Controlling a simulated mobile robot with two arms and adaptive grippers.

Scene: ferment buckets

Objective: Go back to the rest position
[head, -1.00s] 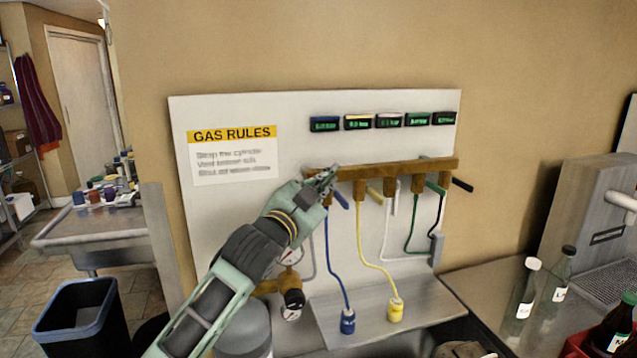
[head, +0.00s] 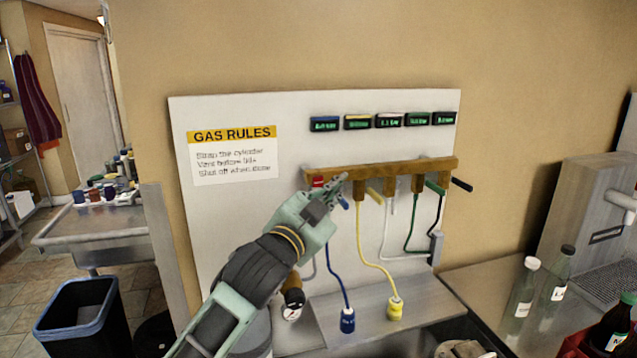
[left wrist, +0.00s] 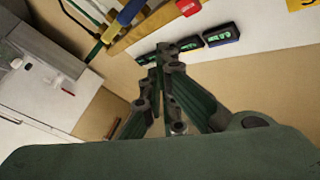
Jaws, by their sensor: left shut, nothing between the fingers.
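My left gripper (head: 337,185) is shut and empty. In the head view it is in front of the left part of the brass manifold (head: 405,174), overlapping the blue valve handle (head: 343,202). I cannot tell whether it touches the handle. A red end (head: 318,181) of the manifold shows just left of the fingers. In the left wrist view the closed fingers (left wrist: 157,75) point up the picture, with the manifold (left wrist: 150,28) and the blue handle (left wrist: 130,12) beyond them. My right gripper is in neither view.
The white board carries a gas rules sign (head: 233,155) and several small displays (head: 388,121). Blue (head: 337,270) and yellow (head: 375,262) hoses hang below the manifold. Clear bottles (head: 524,288) stand on the counter at right. A bin (head: 80,315) stands at lower left.

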